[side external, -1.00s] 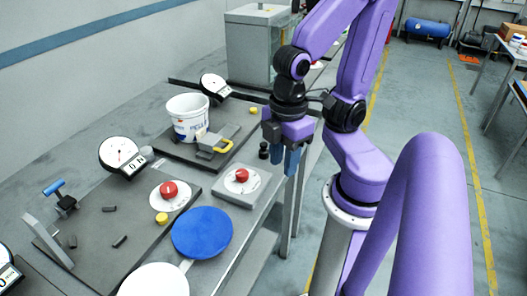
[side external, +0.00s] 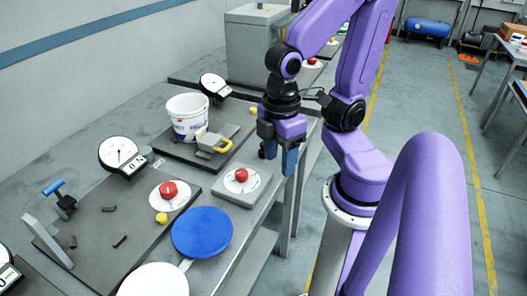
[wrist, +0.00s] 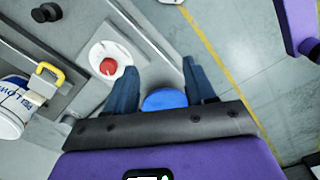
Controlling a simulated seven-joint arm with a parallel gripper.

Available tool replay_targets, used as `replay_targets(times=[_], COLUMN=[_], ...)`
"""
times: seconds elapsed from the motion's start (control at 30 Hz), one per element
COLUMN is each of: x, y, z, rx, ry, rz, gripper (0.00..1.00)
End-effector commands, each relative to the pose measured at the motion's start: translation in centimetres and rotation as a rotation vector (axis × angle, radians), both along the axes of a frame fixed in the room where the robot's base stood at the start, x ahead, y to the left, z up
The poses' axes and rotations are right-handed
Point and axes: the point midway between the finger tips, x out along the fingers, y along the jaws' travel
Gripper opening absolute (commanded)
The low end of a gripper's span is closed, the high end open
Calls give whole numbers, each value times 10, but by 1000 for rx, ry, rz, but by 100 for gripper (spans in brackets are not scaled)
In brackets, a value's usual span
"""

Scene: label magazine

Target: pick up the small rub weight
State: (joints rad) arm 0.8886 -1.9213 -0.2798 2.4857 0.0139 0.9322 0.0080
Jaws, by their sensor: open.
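A small black knobbed piece (wrist: 45,12), which looks like the small rub weight, stands at the upper left in the wrist view. The black piece lies outside the fingers, up and to the left.
A grey box with a red knob on a white dial (side external: 242,176) sits just left of my gripper. A white bucket (side external: 187,118) and a yellow handle (side external: 222,146) are behind it. A blue disc (side external: 202,232) is nearer the camera. Open floor lies right of the bench.

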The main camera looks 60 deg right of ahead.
Motion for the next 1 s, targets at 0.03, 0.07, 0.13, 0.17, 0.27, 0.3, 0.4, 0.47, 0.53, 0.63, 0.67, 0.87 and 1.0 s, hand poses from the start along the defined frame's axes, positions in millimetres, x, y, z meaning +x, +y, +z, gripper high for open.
replay_targets(times=[0.03,0.07,0.13,0.17,0.27,0.3,0.4,0.47,0.53,0.63,0.67,0.87,1.0], x=[7,12,23,28,43,49,63,71,79,91,94,112,122], y=[-2,-5,-9,-12,-22,-26,-36,-43,-52,-65,-69,-99,-122], z=[-1,-1,-2,-2,-3,-4,-5,-5,-6,-7,-8,-10,-12], rx=[-11,-20,-39,-47,-70,-79,-95,-103,-110,-115,-116,-109,-89], ry=[13,25,52,65,109,130,179,210,247,302,320,440,530], rz=[-54,-90,-183,-226,-366,-419,-556,-638,-732,-867,-906,-1168,-1349], gripper=[54,54,54,54,54,54,54,54,54,54,54,54,54])
